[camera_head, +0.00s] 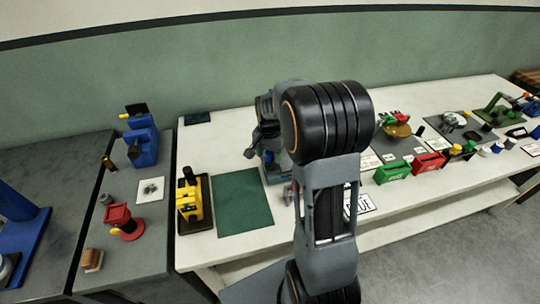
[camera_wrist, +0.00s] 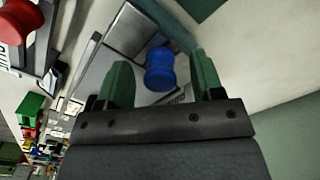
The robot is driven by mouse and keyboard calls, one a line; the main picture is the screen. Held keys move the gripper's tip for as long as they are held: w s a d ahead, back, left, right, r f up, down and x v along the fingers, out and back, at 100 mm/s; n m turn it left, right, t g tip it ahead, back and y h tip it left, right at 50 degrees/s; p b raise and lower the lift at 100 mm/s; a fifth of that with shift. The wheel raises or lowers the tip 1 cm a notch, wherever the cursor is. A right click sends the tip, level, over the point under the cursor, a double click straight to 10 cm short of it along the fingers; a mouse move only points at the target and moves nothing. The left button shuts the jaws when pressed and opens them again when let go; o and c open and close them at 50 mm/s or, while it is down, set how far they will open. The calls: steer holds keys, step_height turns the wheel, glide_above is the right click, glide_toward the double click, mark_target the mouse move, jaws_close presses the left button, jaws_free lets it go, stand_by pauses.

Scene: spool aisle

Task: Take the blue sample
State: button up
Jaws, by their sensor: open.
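The blue sample, a small spool-shaped piece (camera_wrist: 160,68), stands on a grey stand (camera_wrist: 128,32) in the wrist view. My gripper (camera_wrist: 161,60) is open, with one green finger to each side of the blue sample in the picture. A gap shows between the sample and both fingers; how far ahead of the fingertips it lies is hard to tell.
A red spool-shaped piece (camera_wrist: 18,22) is at the upper left of the wrist view. In the head view a green mat (camera_head: 242,202) and a yellow device (camera_head: 190,202) lie left of my arm. Green (camera_head: 392,172) and red (camera_head: 429,163) bins stand to its right.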

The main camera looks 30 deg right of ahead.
steer(key=shift+f, duration=0.2)
steer(key=shift+c, duration=0.2)
steer(key=c, duration=0.9)
steer(key=shift+r, duration=0.1)
steer(key=shift+c, duration=0.2)
